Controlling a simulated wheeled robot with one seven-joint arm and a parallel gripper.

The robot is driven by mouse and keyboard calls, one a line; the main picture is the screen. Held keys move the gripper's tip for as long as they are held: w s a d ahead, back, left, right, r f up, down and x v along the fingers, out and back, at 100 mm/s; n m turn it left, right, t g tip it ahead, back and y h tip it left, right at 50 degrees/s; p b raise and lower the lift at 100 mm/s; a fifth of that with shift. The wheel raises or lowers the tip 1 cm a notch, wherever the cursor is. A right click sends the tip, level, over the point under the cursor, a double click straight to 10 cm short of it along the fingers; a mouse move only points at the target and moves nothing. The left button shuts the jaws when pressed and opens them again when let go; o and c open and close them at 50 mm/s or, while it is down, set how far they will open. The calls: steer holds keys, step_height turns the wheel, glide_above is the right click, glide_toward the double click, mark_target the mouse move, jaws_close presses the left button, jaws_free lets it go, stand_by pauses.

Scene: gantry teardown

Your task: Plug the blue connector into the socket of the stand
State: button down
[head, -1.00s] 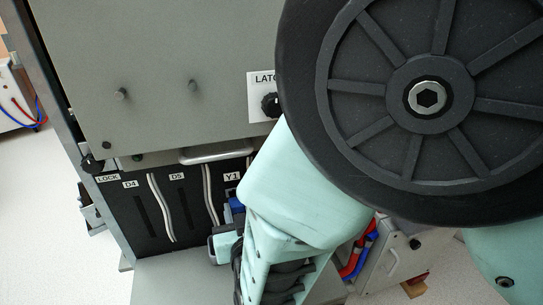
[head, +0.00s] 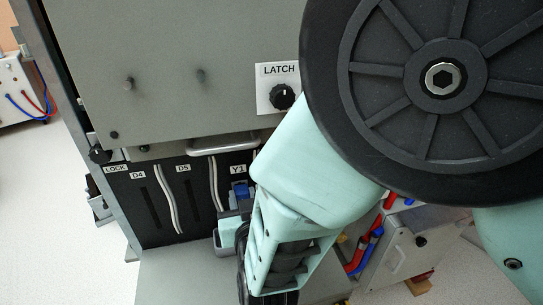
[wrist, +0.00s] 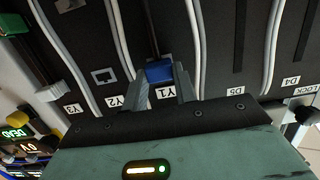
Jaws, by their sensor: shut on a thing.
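The blue connector (wrist: 159,71) is between the two fingers of my gripper (wrist: 161,80) in the wrist view, beside the Y1 label. A dark cable or slot runs up from it. My gripper is shut on it. In the head view the connector (head: 240,190) shows just below the Y1 label, with my gripper (head: 233,212) partly hidden behind my arm. I cannot tell whether the connector is seated in the panel. I cannot make out the socket of the stand for certain; a small rectangular port (wrist: 104,76) shows near the Y2 label.
The black slot panel (head: 142,205) has pale cables and D4 and D5 labels. Above it are a grey cover with a handle (head: 223,147), a LATCH knob (head: 283,96) and a LOCK knob (head: 99,155). Red and blue hoses (head: 366,249) lie right of my arm. Floor at left is clear.

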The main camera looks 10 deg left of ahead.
steer(key=shift+w, duration=0.15)
steer(key=shift+w+a, duration=0.15)
steer(key=shift+w, duration=0.15)
steer(key=c, duration=1)
jaws_free()
steer(key=shift+c, duration=0.2)
